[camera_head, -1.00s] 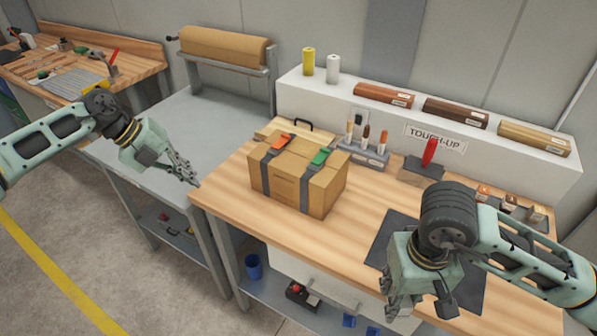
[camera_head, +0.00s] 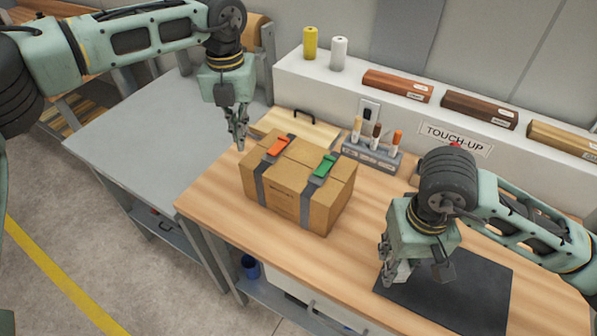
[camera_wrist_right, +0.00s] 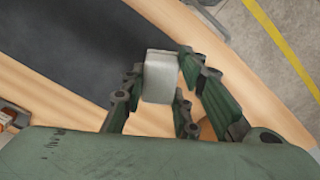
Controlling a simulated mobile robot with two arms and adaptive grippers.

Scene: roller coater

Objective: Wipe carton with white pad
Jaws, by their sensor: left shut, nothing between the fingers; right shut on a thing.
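The carton (camera_head: 297,187) is a brown box with two grey straps, one with an orange buckle (camera_head: 279,145) and one with a green buckle (camera_head: 324,166). It sits closed on the wooden bench. My left gripper (camera_head: 240,145) is shut and empty, pointing down just behind and left of the carton, apart from it. My right gripper (camera_head: 390,281) is low over the dark mat's left edge, right of the carton. In the right wrist view it is shut on a white pad (camera_wrist_right: 160,77), a small pale block between the fingers. The fingers partly cover the pad in the head view.
A dark mat (camera_head: 470,295) lies on the bench front right. A grey marker holder (camera_head: 372,154) stands behind the carton, and a flat wooden board with a black handle (camera_head: 297,121) lies behind it. A white shelf (camera_head: 300,72) runs along the wall. Bare wood lies between carton and mat.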

